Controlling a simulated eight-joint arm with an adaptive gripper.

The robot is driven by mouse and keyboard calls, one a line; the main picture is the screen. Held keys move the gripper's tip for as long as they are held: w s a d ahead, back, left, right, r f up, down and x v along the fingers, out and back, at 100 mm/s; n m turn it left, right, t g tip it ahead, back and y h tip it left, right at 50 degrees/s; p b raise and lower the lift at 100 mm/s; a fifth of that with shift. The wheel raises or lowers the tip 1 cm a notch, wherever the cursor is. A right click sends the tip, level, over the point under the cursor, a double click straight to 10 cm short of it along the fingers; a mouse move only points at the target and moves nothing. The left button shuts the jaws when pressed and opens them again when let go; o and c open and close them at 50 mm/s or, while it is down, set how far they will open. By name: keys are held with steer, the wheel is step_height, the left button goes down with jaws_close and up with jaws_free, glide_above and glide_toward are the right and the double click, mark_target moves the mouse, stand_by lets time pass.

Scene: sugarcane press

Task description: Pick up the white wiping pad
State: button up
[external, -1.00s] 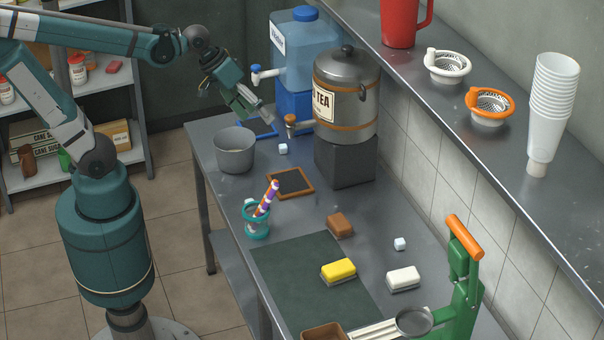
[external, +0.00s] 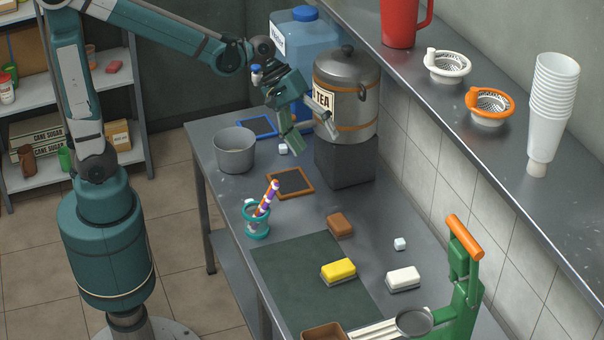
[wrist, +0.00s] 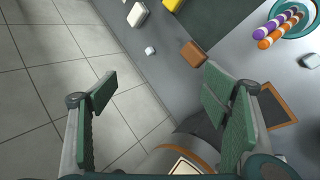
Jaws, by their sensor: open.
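The white wiping pad (external: 403,279) lies on the grey counter, right of the yellow pad (external: 338,271) and left of the green press. In the wrist view the white pad (wrist: 137,14) shows at the top edge, beside the yellow pad (wrist: 172,4). My gripper (external: 309,132) is open and empty, in the air in front of the tea urn, well apart from the white pad. Its two spread fingers also show in the wrist view (wrist: 160,100), with nothing between them.
The tea urn (external: 346,95) stands close behind my gripper. A brown block (external: 340,225), a white cube (external: 400,244), a cup with striped straws (external: 257,221) and a framed slate (external: 290,182) lie along the counter. The green press (external: 466,285) rises beside the pad. A shelf (external: 440,100) runs along the wall.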

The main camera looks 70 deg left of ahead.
steer(key=w+d+f+n+g+h, duration=0.1)
steer(key=w+d+f+n+h, duration=0.1)
steer(key=w+d+f, duration=0.35)
steer(key=n+g+h+b, duration=0.4)
steer(key=n+h, duration=0.1)
steer(key=n, duration=0.2)
glide_toward(403, 273)
steer(key=shift+w+d+f, duration=0.25)
steer(key=shift+d+f, duration=0.15)
steer(key=shift+d, duration=0.4)
steer(key=shift+d+f+g+h, duration=0.3)
steer(key=shift+d+f, duration=0.05)
steer(key=shift+f, duration=0.1)
steer(key=shift+x, duration=1.3)
steer(key=shift+b+x, duration=0.75)
steer(key=shift+x, duration=1.8)
steer(key=shift+s, duration=0.1)
